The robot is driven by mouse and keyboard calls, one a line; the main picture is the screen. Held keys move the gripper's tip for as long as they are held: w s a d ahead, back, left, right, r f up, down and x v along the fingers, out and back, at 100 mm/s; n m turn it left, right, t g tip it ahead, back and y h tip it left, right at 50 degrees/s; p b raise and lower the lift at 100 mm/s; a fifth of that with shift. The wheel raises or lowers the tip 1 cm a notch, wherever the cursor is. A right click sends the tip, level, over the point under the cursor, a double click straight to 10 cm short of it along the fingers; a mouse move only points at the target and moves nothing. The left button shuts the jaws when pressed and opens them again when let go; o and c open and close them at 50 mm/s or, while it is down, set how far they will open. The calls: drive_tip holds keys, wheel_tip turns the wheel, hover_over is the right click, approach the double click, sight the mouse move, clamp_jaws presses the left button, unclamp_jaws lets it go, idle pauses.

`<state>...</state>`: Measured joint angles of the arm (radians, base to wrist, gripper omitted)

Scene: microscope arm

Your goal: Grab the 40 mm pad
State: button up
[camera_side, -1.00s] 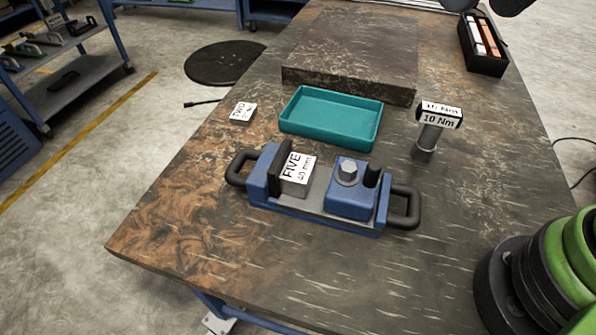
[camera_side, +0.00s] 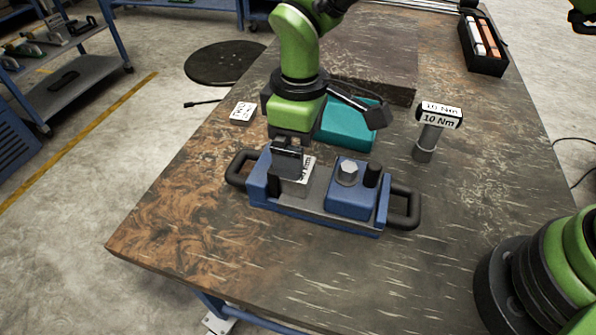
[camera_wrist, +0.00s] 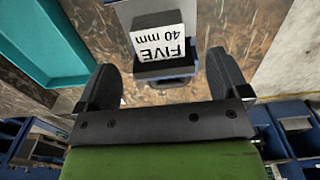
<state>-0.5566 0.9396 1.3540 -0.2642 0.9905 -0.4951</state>
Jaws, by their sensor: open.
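The 40 mm pad (camera_side: 307,171), a grey block with a white label reading FIVE 40 mm, sits at the left end of the blue fixture (camera_side: 312,210). In the side view my gripper hides much of it. In the wrist view the pad (camera_wrist: 158,42) shows with its label upside down. My gripper (camera_side: 289,160) is open and empty, pointing down over the pad. In the wrist view its two black fingers (camera_wrist: 163,70) stand apart, to the left and right of the pad. I cannot tell how far above it the tips are.
The fixture's bolted clamp block (camera_side: 350,187) stands right of the pad. A teal tray (camera_side: 347,135) lies behind, partly hidden by my arm. A pad labelled TWO (camera_side: 243,112) lies behind left. A 10 Nm tool (camera_side: 430,130) stands at right. The table's front is clear.

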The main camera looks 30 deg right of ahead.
wheel_tip(320, 180, down, 7)
drive_tip(key=shift+w+r, duration=0.1)
drive_tip(key=shift+w, duration=0.05)
drive_tip(key=shift+a+r, duration=0.1)
drive_tip(key=c, duration=1.6)
